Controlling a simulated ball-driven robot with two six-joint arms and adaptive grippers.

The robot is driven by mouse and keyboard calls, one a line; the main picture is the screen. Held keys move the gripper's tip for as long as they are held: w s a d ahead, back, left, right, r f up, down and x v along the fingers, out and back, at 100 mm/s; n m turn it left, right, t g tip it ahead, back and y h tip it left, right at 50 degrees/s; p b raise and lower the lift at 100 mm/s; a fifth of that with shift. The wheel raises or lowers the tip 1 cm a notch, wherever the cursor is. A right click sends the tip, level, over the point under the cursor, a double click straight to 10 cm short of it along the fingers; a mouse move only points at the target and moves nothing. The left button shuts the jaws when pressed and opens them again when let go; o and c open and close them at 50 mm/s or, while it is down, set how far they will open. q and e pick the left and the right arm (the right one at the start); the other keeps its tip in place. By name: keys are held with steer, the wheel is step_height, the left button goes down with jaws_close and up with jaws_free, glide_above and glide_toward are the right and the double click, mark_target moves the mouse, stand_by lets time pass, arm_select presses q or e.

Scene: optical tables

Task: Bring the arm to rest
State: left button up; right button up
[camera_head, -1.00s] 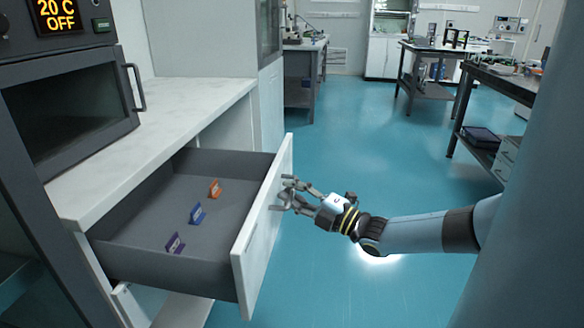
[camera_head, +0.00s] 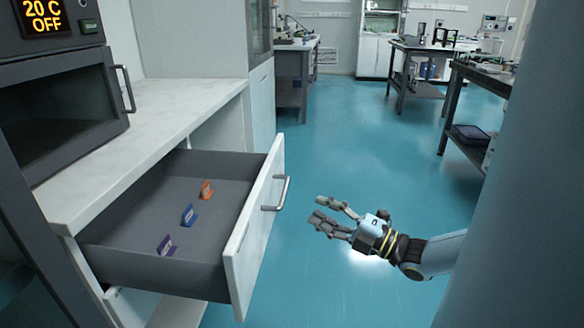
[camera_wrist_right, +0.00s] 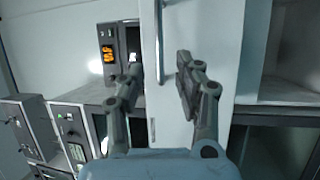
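My right gripper (camera_head: 333,217) hangs in the air over the blue floor, to the right of the pulled-out drawer (camera_head: 255,235). It is apart from the drawer's metal handle (camera_head: 282,193). Its fingers are spread with nothing between them, and the right wrist view also shows the two fingers (camera_wrist_right: 160,80) apart and empty. The right arm comes in from the right edge. My left gripper is not in view.
The drawer stands open under a white counter (camera_head: 150,130) and holds an orange tag (camera_head: 206,190), a blue tag (camera_head: 189,215) and a purple tag (camera_head: 167,246). A dark oven (camera_head: 60,105) sits on the left. Open floor (camera_head: 345,130) lies behind the gripper.

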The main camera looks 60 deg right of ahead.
steer(key=shift+s+f, duration=0.15)
steer(key=shift+s, duration=0.6)
steer(key=s+a+f+m+g+h, duration=0.1)
steer(key=s+a+f+m+g, duration=0.3)
steer(key=f, duration=0.6)
steer(key=s+a+f+m+g, duration=0.2)
steer(key=a+f+m+g, duration=0.1)
steer(key=a+f, duration=0.5)
steer(key=s+a+f+m+g+h, duration=0.1)
steer(key=s+a+f+m+g, duration=0.25)
steer(key=f, duration=0.75)
steer(key=s+a+f+m+g, duration=0.3)
steer(key=s+f+g, duration=0.1)
steer(key=s, duration=0.4)
steer(key=s+a+f+m+g+y, duration=0.1)
steer(key=s+a+f+m+g, duration=0.2)
steer(key=s, duration=0.6)
steer(key=shift+s+a+f+g, duration=0.15)
steer(key=shift+a+f+g, duration=0.25)
steer(key=shift+f+g, duration=0.45)
